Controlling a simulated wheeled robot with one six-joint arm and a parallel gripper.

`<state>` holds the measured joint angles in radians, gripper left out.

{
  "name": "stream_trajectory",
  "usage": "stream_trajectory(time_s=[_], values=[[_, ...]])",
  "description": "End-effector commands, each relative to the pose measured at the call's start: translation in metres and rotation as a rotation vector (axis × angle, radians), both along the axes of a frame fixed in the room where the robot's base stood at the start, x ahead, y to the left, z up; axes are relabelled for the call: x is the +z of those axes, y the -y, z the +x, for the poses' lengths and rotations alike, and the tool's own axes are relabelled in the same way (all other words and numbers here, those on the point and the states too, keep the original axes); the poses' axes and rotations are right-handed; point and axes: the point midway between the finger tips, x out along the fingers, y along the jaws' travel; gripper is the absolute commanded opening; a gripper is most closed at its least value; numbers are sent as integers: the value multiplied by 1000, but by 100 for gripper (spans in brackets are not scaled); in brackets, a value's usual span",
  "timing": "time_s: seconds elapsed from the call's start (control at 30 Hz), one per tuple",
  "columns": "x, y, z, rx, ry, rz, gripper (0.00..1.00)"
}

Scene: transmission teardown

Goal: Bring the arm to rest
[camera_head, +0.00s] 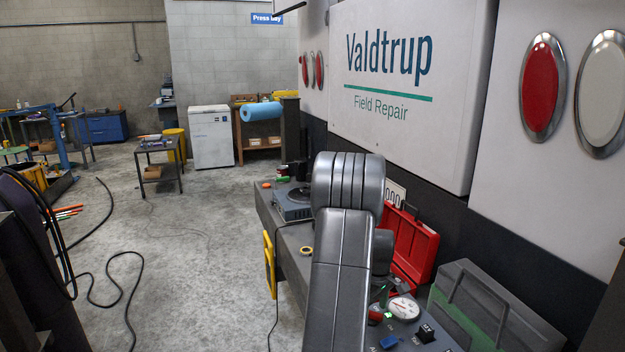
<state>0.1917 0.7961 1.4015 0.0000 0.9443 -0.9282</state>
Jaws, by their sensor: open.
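My arm (345,235) rises through the lower middle of the view, over the bench at the side of a white vehicle. A thick ribbed grey joint is at its top, with a grey link running down from it to the bottom edge. My gripper is not in view, and its fingers do not show anywhere. No held object shows. The arm hides part of the grey bench (288,240) behind it.
A red open case (412,243), a round gauge (403,308) and a grey-green case (490,310) stand close to the right of my arm. The white vehicle wall is behind them. Black cables (125,300) lie on the open concrete floor at left.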

Motion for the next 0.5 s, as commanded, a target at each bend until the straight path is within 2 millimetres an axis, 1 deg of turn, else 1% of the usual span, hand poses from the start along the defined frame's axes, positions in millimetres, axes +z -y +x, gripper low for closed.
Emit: stream_trajectory(time_s=[0.3,0.5], values=[[0,0,0,249,0,0,78],[0,0,0,355,0,0,78]])
